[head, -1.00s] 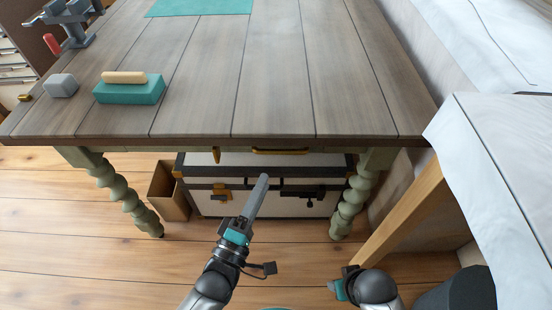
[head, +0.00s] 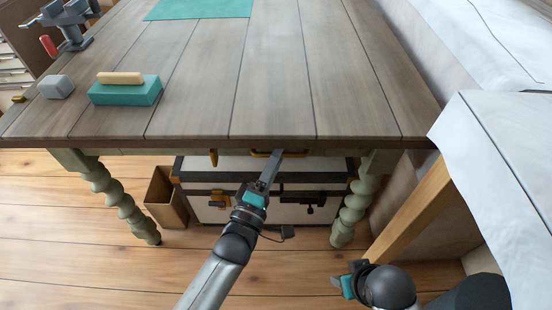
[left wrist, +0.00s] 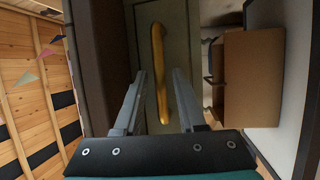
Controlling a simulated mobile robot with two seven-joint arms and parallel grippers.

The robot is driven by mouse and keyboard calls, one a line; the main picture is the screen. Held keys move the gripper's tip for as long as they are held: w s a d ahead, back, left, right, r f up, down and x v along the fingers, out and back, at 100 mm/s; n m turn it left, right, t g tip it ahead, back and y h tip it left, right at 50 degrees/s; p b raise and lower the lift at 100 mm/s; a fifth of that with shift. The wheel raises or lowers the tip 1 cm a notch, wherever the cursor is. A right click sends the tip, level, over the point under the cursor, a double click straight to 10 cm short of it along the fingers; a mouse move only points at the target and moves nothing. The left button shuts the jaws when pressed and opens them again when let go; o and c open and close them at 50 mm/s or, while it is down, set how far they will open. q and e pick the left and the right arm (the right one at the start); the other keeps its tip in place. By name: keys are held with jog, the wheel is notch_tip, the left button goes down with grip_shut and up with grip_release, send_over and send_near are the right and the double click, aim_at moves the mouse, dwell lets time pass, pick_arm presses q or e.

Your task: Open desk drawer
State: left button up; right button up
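The desk (head: 270,85) has a grey plank top and green turned legs. Its drawer front shows in the left wrist view as a dull green panel (left wrist: 180,35) with a long gold handle (left wrist: 159,70). In the head view the handle (head: 262,154) shows just under the desk's front edge. My left gripper (head: 277,154) is at the handle. In the left wrist view its two fingers are apart, one on each side of the handle; contact cannot be told. My right gripper (head: 342,283) is low at the right, away from the desk; its fingers are not clear.
A white chest (head: 240,205) with dark trim stands under the desk, with a cardboard box (head: 165,195) beside it. A bed (head: 500,120) is at the right.

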pick_arm(q)
grip_shut()
dwell(1.2)
